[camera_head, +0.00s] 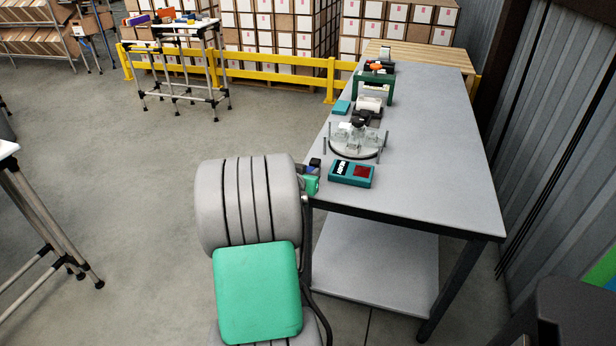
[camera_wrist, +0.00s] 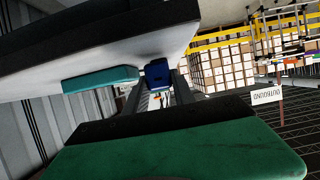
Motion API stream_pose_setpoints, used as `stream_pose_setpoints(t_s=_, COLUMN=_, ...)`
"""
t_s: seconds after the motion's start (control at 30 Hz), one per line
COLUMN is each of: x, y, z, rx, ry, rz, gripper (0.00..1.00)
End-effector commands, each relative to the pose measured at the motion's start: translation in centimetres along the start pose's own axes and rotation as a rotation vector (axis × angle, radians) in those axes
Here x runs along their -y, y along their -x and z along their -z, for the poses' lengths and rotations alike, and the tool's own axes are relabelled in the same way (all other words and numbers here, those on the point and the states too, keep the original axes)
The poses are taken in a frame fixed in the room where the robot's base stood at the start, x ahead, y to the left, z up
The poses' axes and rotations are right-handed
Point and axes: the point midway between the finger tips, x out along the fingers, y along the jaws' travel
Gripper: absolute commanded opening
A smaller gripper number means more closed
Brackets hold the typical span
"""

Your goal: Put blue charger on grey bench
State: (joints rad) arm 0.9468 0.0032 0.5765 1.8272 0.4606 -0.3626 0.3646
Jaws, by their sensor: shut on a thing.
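The blue charger (camera_wrist: 157,73) is between the fingertips of my gripper (camera_wrist: 158,84) in the wrist view, and the gripper is shut on it. In the head view a small dark blue part of the charger (camera_head: 314,163) shows at the end of my arm, which hides most of the fingers. The grey bench (camera_head: 440,165) is on the right, and the charger is at its near left edge. The bench also shows in the wrist view, upper left (camera_wrist: 60,55). I cannot tell whether the charger touches the bench.
A teal device with a red panel (camera_head: 352,173) lies on the bench close to my gripper. Behind it stand a round clear fixture (camera_head: 358,140) and a green rack (camera_head: 373,86). The bench's right half is clear. A yellow rail (camera_head: 270,83) runs behind.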

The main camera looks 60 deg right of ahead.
Motion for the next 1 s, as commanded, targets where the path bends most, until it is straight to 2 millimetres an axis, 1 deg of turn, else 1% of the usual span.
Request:
stream_pose_setpoints(t_s=0.03, x=0.02, y=-0.33, z=-0.84, rx=0.001, ry=0.001, rz=0.000, gripper=0.00)
stream_pose_setpoints(t_s=0.07, x=0.03, y=-0.41, z=-0.99, rx=0.000, ry=0.000, rz=0.001, gripper=0.00)
stream_pose_setpoints(t_s=0.27, x=0.03, y=-0.38, z=-0.94, rx=-0.002, ry=-0.001, rz=0.001, gripper=0.00)
stream_pose_setpoints(t_s=0.43, x=0.02, y=-0.57, z=-1.45, rx=-0.002, ry=-0.001, rz=0.001, gripper=0.00)
stream_pose_setpoints(t_s=0.47, x=0.02, y=-0.50, z=-1.30, rx=-0.001, ry=0.000, rz=0.001, gripper=0.33)
stream_pose_setpoints(t_s=0.5, x=0.02, y=-0.49, z=-1.28, rx=-0.001, ry=0.000, rz=0.000, gripper=0.36)
stream_pose_setpoints(t_s=0.7, x=0.01, y=-0.48, z=-1.28, rx=-0.001, ry=0.000, rz=0.000, gripper=0.52)
stream_pose_setpoints(t_s=0.9, x=0.01, y=-0.47, z=-1.27, rx=-0.001, ry=0.000, rz=0.000, gripper=0.52)
stream_pose_setpoints(t_s=1.0, x=0.01, y=-0.28, z=-0.79, rx=-0.001, ry=0.000, rz=0.000, gripper=0.52)
